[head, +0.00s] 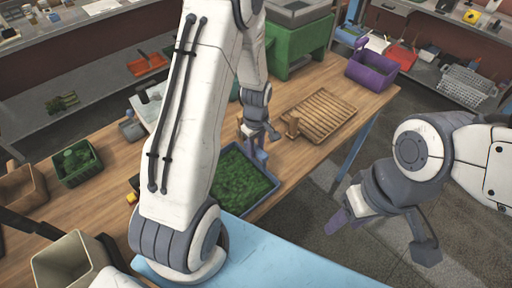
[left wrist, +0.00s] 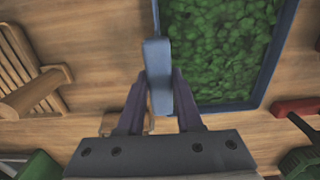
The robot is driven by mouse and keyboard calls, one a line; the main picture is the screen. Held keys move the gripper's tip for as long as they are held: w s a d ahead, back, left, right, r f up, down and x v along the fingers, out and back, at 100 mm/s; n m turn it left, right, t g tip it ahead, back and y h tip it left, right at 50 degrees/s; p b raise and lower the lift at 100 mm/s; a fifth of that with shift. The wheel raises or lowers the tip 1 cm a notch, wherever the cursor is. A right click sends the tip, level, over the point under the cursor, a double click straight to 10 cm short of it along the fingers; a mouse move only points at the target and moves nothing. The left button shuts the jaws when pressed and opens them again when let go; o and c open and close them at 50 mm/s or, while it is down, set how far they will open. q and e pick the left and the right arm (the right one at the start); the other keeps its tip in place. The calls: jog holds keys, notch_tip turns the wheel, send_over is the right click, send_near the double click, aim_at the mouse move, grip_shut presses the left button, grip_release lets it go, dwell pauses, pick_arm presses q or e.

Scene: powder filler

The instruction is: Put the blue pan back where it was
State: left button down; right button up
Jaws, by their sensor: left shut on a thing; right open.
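The blue pan (head: 274,184) is a rectangular tray with green leafy-looking contents. It is at the wooden table's front edge in the head view, partly hidden by my left arm. In the left wrist view its blue rim (left wrist: 283,50) fills the upper right. My left gripper (head: 255,150) is at the pan's far side. Its purple fingers are shut on the pan's blue handle (left wrist: 158,75). I cannot tell whether the pan rests on the table or is slightly raised. My right gripper (head: 382,238) is open and empty, over the floor to the right of the table.
A slatted wooden tray (head: 320,112) with a wooden handle lies beyond the pan. A purple bin (head: 372,70) stands at the table's far right, a green machine (head: 300,42) behind. A green bin (head: 78,162) stands at left. A light blue surface (head: 260,262) lies in front.

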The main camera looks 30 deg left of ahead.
pick_arm(q)
jog(key=c, duration=0.6)
grip_release()
jog(key=shift+r, duration=0.3)
notch_tip(320, 180, up, 12)
jog(key=b, duration=0.2)
jog(key=s+d+r+m, duration=0.4)
jog(key=s+d+m, duration=0.65)
jog(key=d, duration=0.35)
jog(key=s+d+m, duration=0.1)
jog(key=s+m, duration=0.2)
jog(key=s+d+m, duration=0.2)
jog(key=s+m, duration=0.2)
jog(key=s+d+r+m+h, duration=0.1)
jog(key=s+m, duration=0.2)
jog(key=s, duration=0.1)
jog(key=shift+d+m, duration=0.15)
jog(key=shift+m, duration=0.1)
